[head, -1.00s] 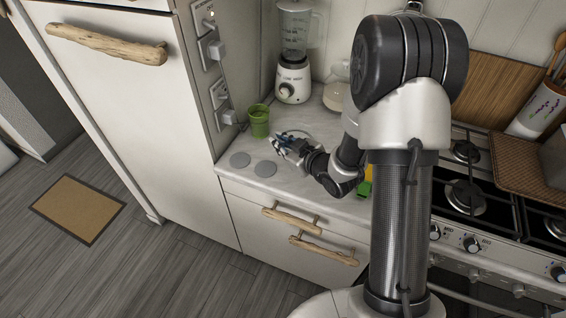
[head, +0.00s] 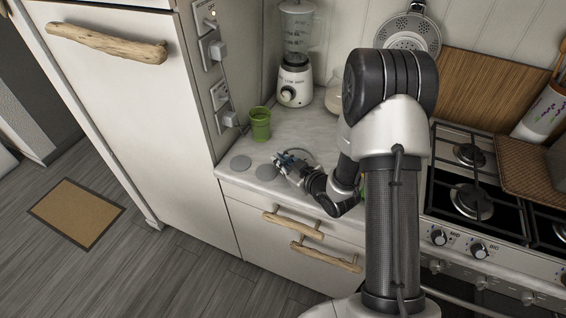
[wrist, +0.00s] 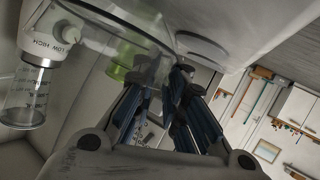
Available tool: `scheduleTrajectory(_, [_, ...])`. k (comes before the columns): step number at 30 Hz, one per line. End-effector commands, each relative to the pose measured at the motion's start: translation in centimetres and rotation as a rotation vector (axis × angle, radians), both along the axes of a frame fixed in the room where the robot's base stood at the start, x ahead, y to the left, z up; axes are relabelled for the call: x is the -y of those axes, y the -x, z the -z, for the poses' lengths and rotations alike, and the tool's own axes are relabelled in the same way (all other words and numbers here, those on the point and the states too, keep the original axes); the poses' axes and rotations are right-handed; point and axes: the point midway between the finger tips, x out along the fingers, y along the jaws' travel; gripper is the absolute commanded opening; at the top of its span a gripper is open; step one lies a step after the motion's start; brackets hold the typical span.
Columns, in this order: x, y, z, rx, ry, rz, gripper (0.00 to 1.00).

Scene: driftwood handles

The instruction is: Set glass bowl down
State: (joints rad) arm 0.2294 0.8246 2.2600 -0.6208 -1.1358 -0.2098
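The glass bowl (wrist: 118,28) is clear and hard to make out. In the wrist view its curved rim and wall run across the top left to my fingertips. In the head view only a faint rim arc (head: 308,152) shows beside my gripper (head: 281,161). In the wrist view my gripper (wrist: 172,72) has its blue-sided fingers close together at the bowl's edge, and they appear shut on it. The gripper is low over the pale counter (head: 310,126), near its front edge. Whether the bowl touches the counter cannot be told.
Two flat grey discs (head: 241,163) (head: 266,172) lie left of my gripper. A green cup (head: 260,124) stands behind them, with a blender (head: 295,85) farther back. A pale glass vessel (head: 334,98) is partly hidden by my arm. The stove (head: 470,195) is at right.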

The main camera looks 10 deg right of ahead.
Motion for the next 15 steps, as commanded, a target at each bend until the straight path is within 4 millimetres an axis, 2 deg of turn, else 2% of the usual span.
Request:
scheduleTrajectory(9, [0.00, 0.04, 0.00, -0.002, 0.000, 0.000, 0.32])
scheduleTrajectory(15, [0.01, 0.03, 0.00, -0.002, -0.001, 0.000, 0.32])
